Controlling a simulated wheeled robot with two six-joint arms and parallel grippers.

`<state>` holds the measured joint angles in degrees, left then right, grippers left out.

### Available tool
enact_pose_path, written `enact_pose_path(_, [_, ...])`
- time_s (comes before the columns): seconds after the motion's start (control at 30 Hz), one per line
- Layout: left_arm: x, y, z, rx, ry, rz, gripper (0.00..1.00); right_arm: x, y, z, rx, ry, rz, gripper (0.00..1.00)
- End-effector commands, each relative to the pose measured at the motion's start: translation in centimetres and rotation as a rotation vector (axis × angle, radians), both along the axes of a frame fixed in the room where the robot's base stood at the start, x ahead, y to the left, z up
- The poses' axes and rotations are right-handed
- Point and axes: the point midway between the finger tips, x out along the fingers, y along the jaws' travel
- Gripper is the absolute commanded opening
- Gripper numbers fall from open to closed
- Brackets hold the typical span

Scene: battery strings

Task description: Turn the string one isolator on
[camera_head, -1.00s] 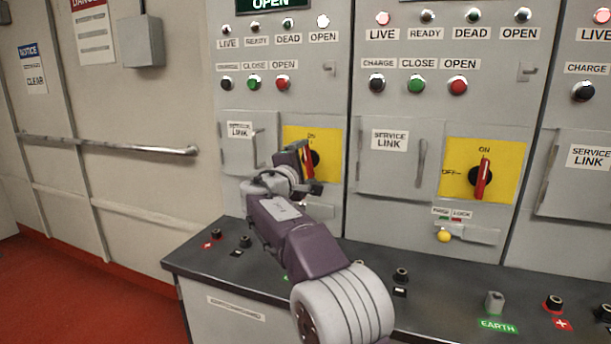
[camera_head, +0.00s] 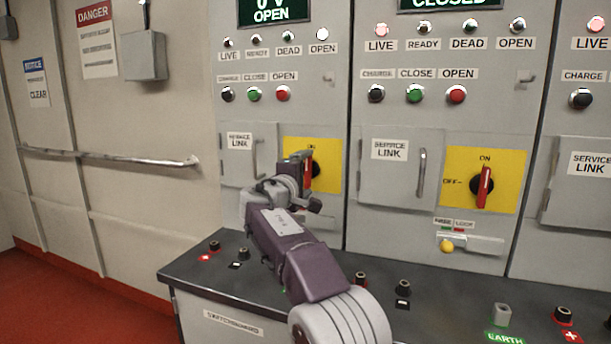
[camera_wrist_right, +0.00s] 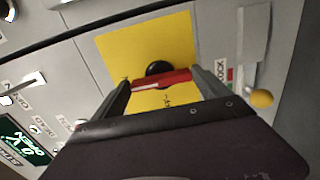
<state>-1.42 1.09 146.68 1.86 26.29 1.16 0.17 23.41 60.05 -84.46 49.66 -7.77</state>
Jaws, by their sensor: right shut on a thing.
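The isolator on the left panel has a yellow plate (camera_head: 328,150) and a red handle on a black hub (camera_head: 316,169), partly hidden by my right gripper (camera_head: 300,168). In the right wrist view the red handle (camera_wrist_right: 162,80) lies between the two fingers of my right gripper (camera_wrist_right: 163,92), which are shut on it near its ends. There the handle lies along the panel's up-down direction, in line with the ON mark. The middle panel's isolator (camera_head: 483,187) also has its red handle upright toward ON. My left gripper is not in view.
The left panel's display (camera_head: 272,12) reads 0 V OPEN. A service link door (camera_head: 238,160) is left of the gripped isolator. A dark bench top (camera_head: 330,272) with several terminals juts out below.

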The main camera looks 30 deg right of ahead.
Motion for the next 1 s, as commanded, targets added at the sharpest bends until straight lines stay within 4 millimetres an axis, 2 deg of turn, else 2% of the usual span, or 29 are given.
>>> enact_pose_path(0.03, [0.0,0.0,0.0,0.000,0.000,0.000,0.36,0.0,0.0,-0.2,0.006,0.000,-0.001,0.92])
enact_pose_path(0.07, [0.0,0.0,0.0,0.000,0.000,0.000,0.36,0.0,0.0,-0.2,0.006,0.000,-0.001,1.00])
enact_pose_path(0.33, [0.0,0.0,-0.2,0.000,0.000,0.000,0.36,-0.2,0.3,-0.1,0.003,0.000,0.001,1.00])
enact_pose_path(0.73, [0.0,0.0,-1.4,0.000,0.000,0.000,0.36,-5.1,6.2,-0.1,0.004,0.000,0.003,1.00])
enact_pose_path(1.0, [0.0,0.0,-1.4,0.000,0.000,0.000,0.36,-5.9,6.9,-0.1,0.004,0.000,-0.001,1.00])
